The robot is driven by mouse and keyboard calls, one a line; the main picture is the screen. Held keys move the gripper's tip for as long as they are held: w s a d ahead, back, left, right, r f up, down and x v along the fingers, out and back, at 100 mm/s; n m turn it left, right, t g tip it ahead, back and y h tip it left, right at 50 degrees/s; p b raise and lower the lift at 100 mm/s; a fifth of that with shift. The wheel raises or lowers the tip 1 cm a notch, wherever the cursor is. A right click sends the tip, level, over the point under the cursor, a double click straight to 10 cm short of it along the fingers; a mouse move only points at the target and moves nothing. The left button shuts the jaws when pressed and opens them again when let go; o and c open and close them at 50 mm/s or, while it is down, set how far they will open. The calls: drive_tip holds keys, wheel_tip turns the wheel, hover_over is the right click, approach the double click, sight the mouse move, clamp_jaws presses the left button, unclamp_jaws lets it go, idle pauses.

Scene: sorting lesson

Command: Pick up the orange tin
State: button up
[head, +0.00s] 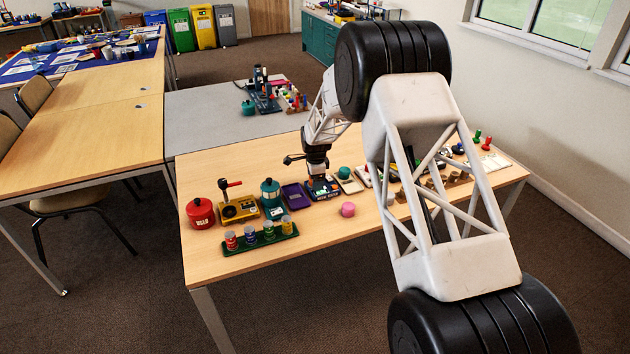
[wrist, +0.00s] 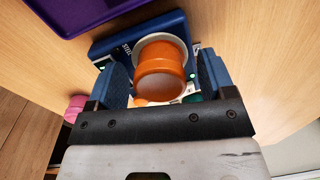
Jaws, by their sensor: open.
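The orange tin (wrist: 161,68) stands on a pale round plate of a blue device (wrist: 110,45) in the wrist view. My gripper (wrist: 164,82) is open, with one blue finger on each side of the tin. I cannot tell whether either finger touches it. In the head view my gripper (head: 318,168) points down over the blue device (head: 323,188).
A purple tray (head: 295,195) lies left of the blue device. A teal pot (head: 271,192), a yellow device (head: 239,208), a red pot (head: 201,213) and a green rack (head: 255,243) of small tins stand further left.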

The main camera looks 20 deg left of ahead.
drive_tip(key=c, duration=1)
drive_tip(key=shift+c, duration=0.2)
drive_tip(key=shift+r, duration=0.2)
drive_tip(key=shift+r, duration=0.55)
drive_tip(key=shift+s+d+r, duration=0.1)
drive_tip(key=shift+s+r, duration=0.1)
drive_tip(key=shift+r, duration=0.35)
drive_tip(key=shift+s+d+r, duration=0.1)
drive_tip(key=shift+s+r, duration=0.05)
drive_tip(key=shift+r, duration=0.4)
drive_tip(key=s+d+r, duration=0.1)
drive_tip(key=s+d, duration=0.7)
drive_tip(key=s, duration=0.4)
drive_tip(key=shift+s+d+r, duration=0.15)
drive_tip(key=shift+s+d, duration=0.05)
drive_tip(key=shift+s, duration=0.1)
